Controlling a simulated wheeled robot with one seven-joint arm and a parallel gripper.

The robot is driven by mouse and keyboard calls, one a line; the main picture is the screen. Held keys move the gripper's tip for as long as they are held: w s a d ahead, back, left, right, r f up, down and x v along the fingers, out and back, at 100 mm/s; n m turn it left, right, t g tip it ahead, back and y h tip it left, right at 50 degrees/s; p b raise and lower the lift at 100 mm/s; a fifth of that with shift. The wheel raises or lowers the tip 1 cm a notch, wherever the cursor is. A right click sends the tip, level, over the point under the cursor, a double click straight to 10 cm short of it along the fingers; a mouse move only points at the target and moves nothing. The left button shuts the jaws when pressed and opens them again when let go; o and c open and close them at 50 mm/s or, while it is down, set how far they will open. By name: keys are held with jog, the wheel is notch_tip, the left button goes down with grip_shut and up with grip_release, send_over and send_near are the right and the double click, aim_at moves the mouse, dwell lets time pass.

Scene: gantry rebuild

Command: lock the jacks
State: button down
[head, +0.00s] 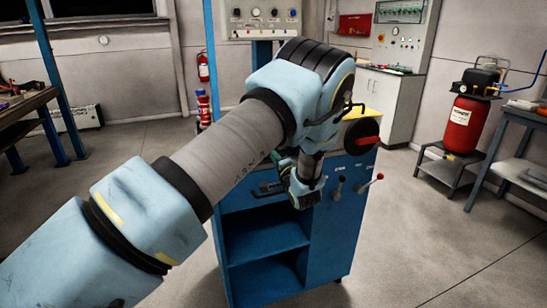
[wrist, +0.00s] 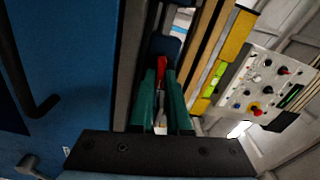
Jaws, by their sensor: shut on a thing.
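A blue cabinet (head: 328,235) stands in front of me in the head view, with levers on its front. One lever (head: 338,187) has a dark handle, and another lever (head: 372,184) to its right has a red knob and tilts to the right. My gripper (head: 303,197) is at the cabinet's front, left of these levers. In the wrist view my gripper's green fingers (wrist: 161,82) are shut on a red-tipped lever (wrist: 161,66). Its pale shaft shows between the fingers. In the head view my wrist hides this lever. I cannot tell whether any jack is locked.
A red compressor (head: 463,122) and a bench are at right. The floor in front right is clear.

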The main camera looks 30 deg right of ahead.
jog(key=shift+f+m, duration=0.1)
jog(key=shift+m, duration=0.8)
jog(key=c, duration=0.9)
grip_release()
jog(key=s+b, duration=0.1)
jog(key=s, duration=0.2)
jog(key=s+a+b, duration=0.1)
jog(key=s, duration=0.3)
jog(key=s+b, duration=0.1)
jog(key=s, duration=0.2)
jog(key=shift+s+a, duration=0.15)
jog(key=shift+s, duration=0.25)
